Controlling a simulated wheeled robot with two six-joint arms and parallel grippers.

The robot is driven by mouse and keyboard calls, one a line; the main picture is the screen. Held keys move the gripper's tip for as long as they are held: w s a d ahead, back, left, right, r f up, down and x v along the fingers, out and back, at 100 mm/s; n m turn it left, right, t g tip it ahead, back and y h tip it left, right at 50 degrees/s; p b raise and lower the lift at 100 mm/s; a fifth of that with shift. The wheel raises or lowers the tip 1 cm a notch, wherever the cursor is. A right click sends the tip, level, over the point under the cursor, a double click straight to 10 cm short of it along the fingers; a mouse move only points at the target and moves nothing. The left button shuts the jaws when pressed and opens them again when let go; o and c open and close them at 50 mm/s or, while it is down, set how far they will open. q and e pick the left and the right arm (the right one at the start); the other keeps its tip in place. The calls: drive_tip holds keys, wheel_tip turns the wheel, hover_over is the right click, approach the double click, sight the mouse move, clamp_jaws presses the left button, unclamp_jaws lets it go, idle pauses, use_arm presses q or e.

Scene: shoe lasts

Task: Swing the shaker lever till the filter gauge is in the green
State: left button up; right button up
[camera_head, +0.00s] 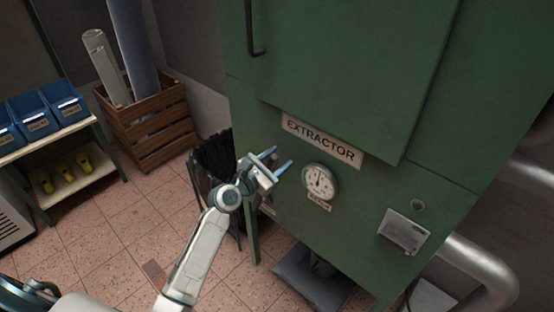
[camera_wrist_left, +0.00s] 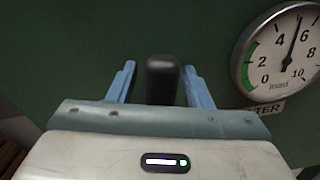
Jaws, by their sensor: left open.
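The green extractor cabinet (camera_head: 345,95) fills the right half of the head view. The filter gauge (camera_head: 320,182) is on its front below the EXTRACTOR plate; in the left wrist view the gauge (camera_wrist_left: 285,58) has its needle near 5, above the green band at the low numbers. My left gripper (camera_head: 281,158) is open in front of the cabinet, left of the gauge. In the left wrist view a black knob (camera_wrist_left: 162,78), apparently the shaker lever's grip, stands between the two blue fingers with gaps on both sides. The lever is not visible in the head view.
A black bin (camera_head: 213,158) stands just left of the cabinet, behind my left arm. A wooden crate (camera_head: 150,123) with rolls and a shelf (camera_head: 88,126) with blue bins (camera_head: 68,104) are further left. A grey box (camera_head: 404,232) and pipe (camera_head: 488,275) are on the right.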

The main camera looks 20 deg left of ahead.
sight(244, 128)
use_arm(q)
drive_tip(key=shift+c, duration=0.3)
clamp_jaws()
drive_tip(key=shift+w+a+r, duration=0.15)
drive_tip(key=shift+a+r, duration=0.05)
drive_tip(key=shift+a, duration=0.25)
drive_tip(key=a+n, duration=0.1)
drive_tip(key=w+a+p, duration=0.1)
drive_tip(key=a, duration=0.1)
drive_tip(key=w+a+r+n+p, duration=0.1)
drive_tip(key=a, duration=0.1)
drive_tip(key=shift+w+a+n, duration=0.15)
drive_tip(key=shift+a+n, duration=0.1)
drive_tip(key=shift+n, duration=0.05)
drive_tip(key=w+a+n, duration=0.1)
drive_tip(key=a, duration=0.1)
drive_tip(key=w+a+n+b, duration=0.1)
drive_tip(key=a, duration=0.2)
drive_tip(key=w+a+f+n, duration=0.1)
drive_tip(key=a, duration=0.2)
drive_tip(key=shift+w+a+n+b, duration=0.2)
drive_tip(key=shift+w+n+b, duration=0.05)
drive_tip(key=shift+n+b, duration=0.15)
drive_tip(key=shift+w+a+f+n, duration=0.1)
drive_tip(key=shift+w+a+n, duration=0.1)
drive_tip(key=shift+a, duration=0.2)
drive_tip(key=shift+w+a+f+n, duration=0.1)
drive_tip(key=shift+w+a+n, duration=0.1)
drive_tip(key=shift+a, duration=0.2)
drive_tip(key=shift+r, duration=0.1)
